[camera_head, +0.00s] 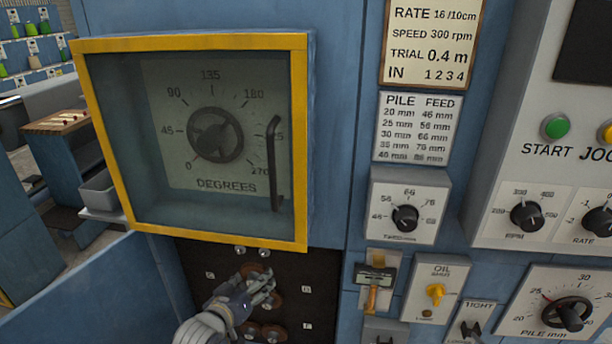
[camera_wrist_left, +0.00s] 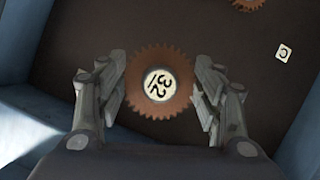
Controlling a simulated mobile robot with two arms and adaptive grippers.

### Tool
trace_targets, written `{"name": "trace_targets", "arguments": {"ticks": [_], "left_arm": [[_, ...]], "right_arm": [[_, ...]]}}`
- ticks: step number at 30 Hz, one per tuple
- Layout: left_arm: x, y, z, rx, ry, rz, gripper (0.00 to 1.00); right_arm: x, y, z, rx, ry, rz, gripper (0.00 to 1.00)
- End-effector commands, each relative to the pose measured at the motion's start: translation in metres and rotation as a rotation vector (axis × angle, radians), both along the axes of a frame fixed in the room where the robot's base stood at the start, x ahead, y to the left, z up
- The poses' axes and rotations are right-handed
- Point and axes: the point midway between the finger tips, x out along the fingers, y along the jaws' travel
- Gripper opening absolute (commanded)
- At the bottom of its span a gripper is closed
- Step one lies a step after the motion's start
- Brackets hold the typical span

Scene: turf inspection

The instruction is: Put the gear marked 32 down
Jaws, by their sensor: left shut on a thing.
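The gear marked 32 (camera_wrist_left: 158,85) is a brown toothed disc with a pale round label at its centre. In the left wrist view it sits between the two fingers of my left gripper (camera_wrist_left: 160,88), which is shut on it at its rim. In the head view my left gripper (camera_head: 262,286) is in front of a dark panel (camera_head: 318,285) low in the blue machine. Brown gears show around the fingers there, but I cannot tell which is the held one. Whether the held gear touches the panel is unclear. My right gripper is not in view.
Another brown gear (camera_wrist_left: 248,4) is at the top of the left wrist view, near a small tag marked C (camera_wrist_left: 283,53). A yellow-framed window (camera_head: 300,150) over a degrees dial is just above the dark panel. Knobs and an oil switch (camera_head: 435,292) are to the right.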

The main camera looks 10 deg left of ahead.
Motion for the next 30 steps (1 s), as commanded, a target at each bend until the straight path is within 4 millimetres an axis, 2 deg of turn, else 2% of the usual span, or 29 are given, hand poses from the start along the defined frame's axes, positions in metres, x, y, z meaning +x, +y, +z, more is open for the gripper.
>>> {"name": "trace_targets", "arguments": {"ticks": [5, 13, 20, 27, 30], "left_arm": [[-0.014, 0.015, 0.005, -0.002, 0.000, -0.010, 0.37], [-0.057, 0.028, 0.032, 0.000, -0.002, -0.139, 0.37], [-0.103, 0.020, 0.070, 0.001, -0.002, -0.337, 0.37], [-0.164, 0.000, 0.120, 0.007, -0.004, -0.607, 0.37], [-0.183, -0.007, 0.133, 0.005, -0.002, -0.688, 0.37]], "right_arm": [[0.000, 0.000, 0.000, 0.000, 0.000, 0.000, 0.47], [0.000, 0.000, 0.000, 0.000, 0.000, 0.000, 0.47], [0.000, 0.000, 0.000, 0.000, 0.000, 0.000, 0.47], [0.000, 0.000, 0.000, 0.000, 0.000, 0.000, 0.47], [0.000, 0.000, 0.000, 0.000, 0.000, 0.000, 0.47]]}}
